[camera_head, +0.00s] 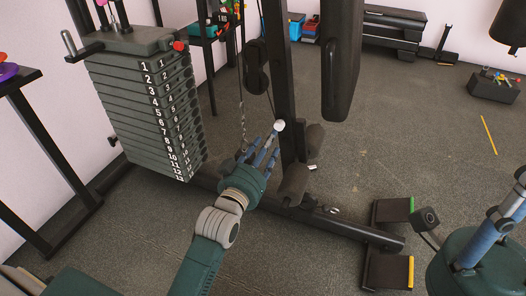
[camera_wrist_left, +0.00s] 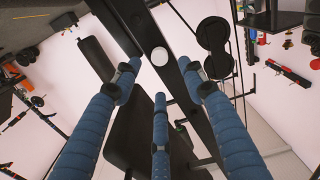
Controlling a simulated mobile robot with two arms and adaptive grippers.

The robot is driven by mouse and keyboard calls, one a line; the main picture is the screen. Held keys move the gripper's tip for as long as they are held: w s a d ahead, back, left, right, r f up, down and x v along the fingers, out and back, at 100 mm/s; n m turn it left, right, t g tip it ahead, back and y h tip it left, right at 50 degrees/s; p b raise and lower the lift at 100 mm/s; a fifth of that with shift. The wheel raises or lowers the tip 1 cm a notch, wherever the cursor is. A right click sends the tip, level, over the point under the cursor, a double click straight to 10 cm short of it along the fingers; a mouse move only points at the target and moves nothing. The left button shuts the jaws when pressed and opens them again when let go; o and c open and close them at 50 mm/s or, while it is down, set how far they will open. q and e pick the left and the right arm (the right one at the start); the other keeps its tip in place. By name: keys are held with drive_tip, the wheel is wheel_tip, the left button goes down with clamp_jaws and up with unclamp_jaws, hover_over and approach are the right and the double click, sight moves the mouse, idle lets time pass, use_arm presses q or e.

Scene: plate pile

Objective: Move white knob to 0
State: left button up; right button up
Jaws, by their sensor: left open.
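The white knob (camera_head: 279,126) is a small round ball on the black upright post in the head view. It shows as a white disc (camera_wrist_left: 159,56) in the left wrist view, beyond and between my fingertips. My left gripper (camera_head: 264,149) is open, with its blue fingers spread, just below and left of the knob. In the left wrist view the open fingers (camera_wrist_left: 160,88) surround the line to the knob; whether any finger touches it I cannot tell. The plate pile (camera_head: 140,102), with numbered plates, stands to the left. My right gripper (camera_head: 490,225) is partly in view at the right edge.
A red knob (camera_head: 180,46) is at the top of the pile. A black pad (camera_head: 343,60) hangs right of the post (camera_head: 283,80). A floor beam (camera_head: 345,231) runs below my left gripper. Open floor (camera_head: 420,130) lies to the right.

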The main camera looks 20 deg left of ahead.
use_arm(q)
drive_tip(key=shift+s, duration=1.6)
